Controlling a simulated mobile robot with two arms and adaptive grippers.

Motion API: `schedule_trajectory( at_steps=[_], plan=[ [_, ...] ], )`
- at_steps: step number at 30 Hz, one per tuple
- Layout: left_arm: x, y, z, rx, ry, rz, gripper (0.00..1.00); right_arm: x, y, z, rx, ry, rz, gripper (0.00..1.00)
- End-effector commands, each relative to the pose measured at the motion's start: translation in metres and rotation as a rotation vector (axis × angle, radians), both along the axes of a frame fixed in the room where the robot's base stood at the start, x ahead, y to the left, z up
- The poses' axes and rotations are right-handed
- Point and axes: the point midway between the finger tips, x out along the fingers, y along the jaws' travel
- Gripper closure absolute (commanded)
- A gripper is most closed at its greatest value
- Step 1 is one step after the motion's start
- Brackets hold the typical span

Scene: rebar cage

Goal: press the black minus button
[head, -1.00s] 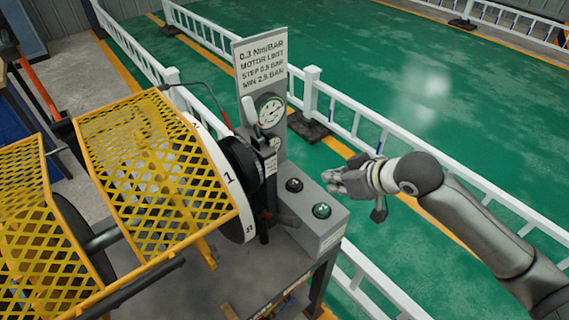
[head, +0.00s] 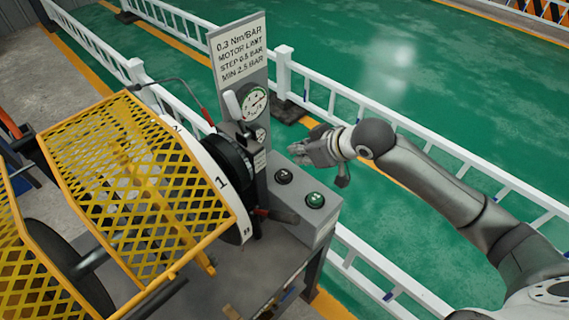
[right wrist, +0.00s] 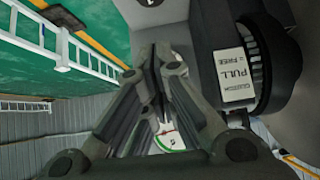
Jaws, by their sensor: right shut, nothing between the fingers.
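The black button (head: 284,176) sits on top of a grey control box (head: 325,222), beside a green button (head: 315,200). Its symbol is too small to read in the head view. My right gripper (head: 298,152) is shut and empty, just above and behind the black button in the picture, with a gap visible between them. In the right wrist view the shut fingers (right wrist: 160,55) fill the middle. A dark round button with a pale mark (right wrist: 148,3) is cut off at the top edge. My left gripper is not in view.
A sign panel (head: 240,60) with a pressure gauge (head: 253,103) stands close behind the box. A black clutch knob (right wrist: 275,65) with a label (right wrist: 235,75) is close at the right. A yellow mesh guard (head: 130,180) and numbered wheel stand left; white railing (head: 400,130) runs behind.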

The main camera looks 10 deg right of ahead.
Motion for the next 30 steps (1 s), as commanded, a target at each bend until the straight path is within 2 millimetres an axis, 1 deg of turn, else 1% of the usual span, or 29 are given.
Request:
schedule_trajectory(
  at_steps=[3,6,13,16,21,24,30],
  plan=[
    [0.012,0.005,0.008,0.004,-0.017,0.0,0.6,0.013,0.009,-0.013,0.002,0.002,0.0,1.0],
    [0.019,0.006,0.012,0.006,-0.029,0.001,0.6,0.023,0.016,-0.025,0.003,0.002,-0.001,1.0],
    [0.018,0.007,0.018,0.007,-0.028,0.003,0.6,0.043,0.029,-0.049,0.002,0.0,0.0,1.0],
    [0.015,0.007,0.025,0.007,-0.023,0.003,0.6,0.041,0.028,-0.068,-0.002,0.005,-0.001,1.0],
    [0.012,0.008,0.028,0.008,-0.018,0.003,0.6,0.042,0.028,-0.084,0.0,0.001,-0.001,1.0],
    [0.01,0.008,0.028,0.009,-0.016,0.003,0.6,0.042,0.028,-0.089,0.0,0.0,0.0,1.0],
    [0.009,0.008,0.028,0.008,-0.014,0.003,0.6,0.042,0.028,-0.091,0.0,-0.001,0.001,1.0]
  ],
)
